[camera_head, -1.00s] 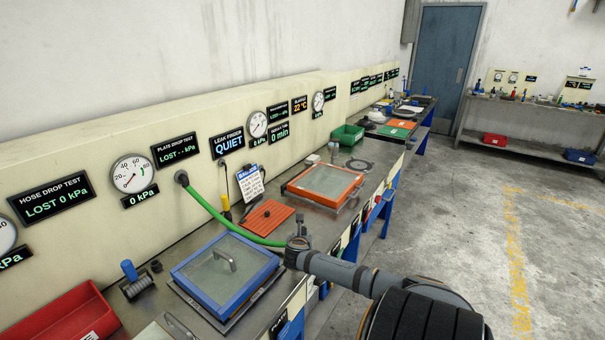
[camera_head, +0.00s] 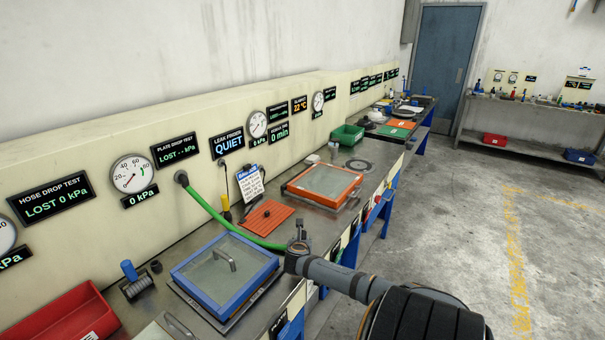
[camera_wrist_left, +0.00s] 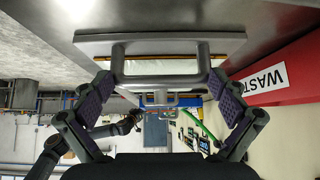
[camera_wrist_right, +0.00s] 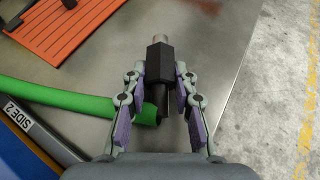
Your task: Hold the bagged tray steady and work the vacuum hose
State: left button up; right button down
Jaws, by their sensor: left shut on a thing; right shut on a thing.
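A pale plate with a grey bar handle (camera_wrist_left: 160,50) fills the top of the left wrist view. My left gripper (camera_wrist_left: 163,82) is shut on this handle, a finger at each end. The plate's near part (camera_head: 158,331) shows at the bottom of the head view, where my left gripper is out of sight. The green vacuum hose (camera_head: 215,213) runs from a wall port to my right gripper (camera_head: 299,243). In the right wrist view, my right gripper is shut on a black hose fitting (camera_wrist_right: 158,60) with a metal tip. The hose end (camera_wrist_right: 80,103) lies beside the left finger.
A blue-framed tray (camera_head: 266,281) with a glassy top and handle lies on the bench. Beyond it are an orange ribbed mat (camera_head: 266,217) and an orange-framed tray (camera_head: 353,199). A red bin (camera_head: 62,325) stands at lower left. Wall gauges (camera_head: 131,175) read 0 kPa.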

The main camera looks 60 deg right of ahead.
pick_arm(q)
jog(key=shift+s+f, duration=0.15)
jog(key=shift+f, duration=0.2)
pick_arm(e)
jog(key=shift+f, duration=0.35)
jog(key=c, duration=1)
grip_release()
jog(key=v, duration=1.2)
jog(key=shift+s+a+r, duration=0.1)
jog(key=shift+s+a, duration=0.05)
pick_arm(q)
jog(key=o, duration=0.9)
